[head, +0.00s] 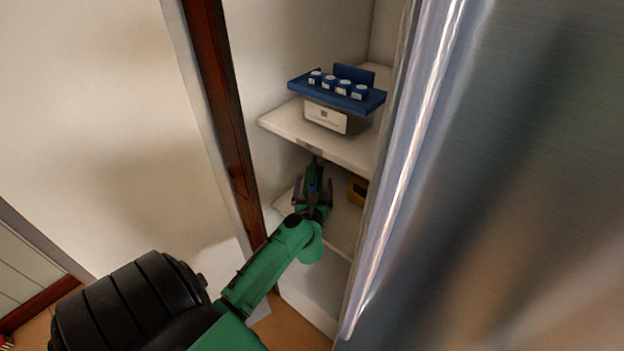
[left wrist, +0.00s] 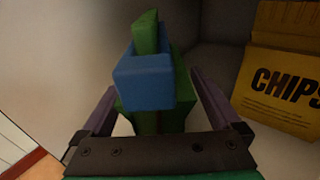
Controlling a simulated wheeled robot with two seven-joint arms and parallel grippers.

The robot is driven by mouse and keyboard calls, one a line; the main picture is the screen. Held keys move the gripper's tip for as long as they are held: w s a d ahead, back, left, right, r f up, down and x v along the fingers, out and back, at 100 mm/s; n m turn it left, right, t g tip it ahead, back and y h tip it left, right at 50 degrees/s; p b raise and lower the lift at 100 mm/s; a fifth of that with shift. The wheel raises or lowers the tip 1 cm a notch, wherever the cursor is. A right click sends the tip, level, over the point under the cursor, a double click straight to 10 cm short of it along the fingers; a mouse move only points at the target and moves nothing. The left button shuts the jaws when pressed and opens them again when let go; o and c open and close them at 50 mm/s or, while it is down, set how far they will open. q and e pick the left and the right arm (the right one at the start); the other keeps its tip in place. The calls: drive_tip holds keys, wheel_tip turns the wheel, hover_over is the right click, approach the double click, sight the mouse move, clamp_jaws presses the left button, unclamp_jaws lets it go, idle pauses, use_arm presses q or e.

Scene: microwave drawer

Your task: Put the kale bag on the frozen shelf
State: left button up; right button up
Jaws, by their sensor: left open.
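A green item with a blue box-like part (left wrist: 146,82), which looks like the kale bag, stands upright on the lower shelf (head: 341,229) of a tall cabinet. Its green top (head: 315,172) shows small and dark in the head view. My left gripper (head: 313,188) reaches in at this shelf, and its open fingers (left wrist: 158,100) lie on either side of the item. The item's lower part is hidden behind the gripper in the left wrist view. I cannot tell whether the fingers touch it. No readable label marks a frozen shelf. My right gripper is out of view.
A yellow CHIPS box (left wrist: 283,80) stands to the right on the same shelf; it also shows in the head view (head: 357,190). A metallic door (head: 500,180) blocks the right side.

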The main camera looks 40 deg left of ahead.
use_arm(q)
drive_tip(key=b+v, duration=0.1)
drive_tip(key=v, duration=1.2)
drive_tip(key=shift+s+r+b, duration=0.15)
drive_tip(key=shift+s+b, duration=0.05)
drive_tip(key=shift+b, duration=0.15)
drive_tip(key=shift+d, duration=0.1)
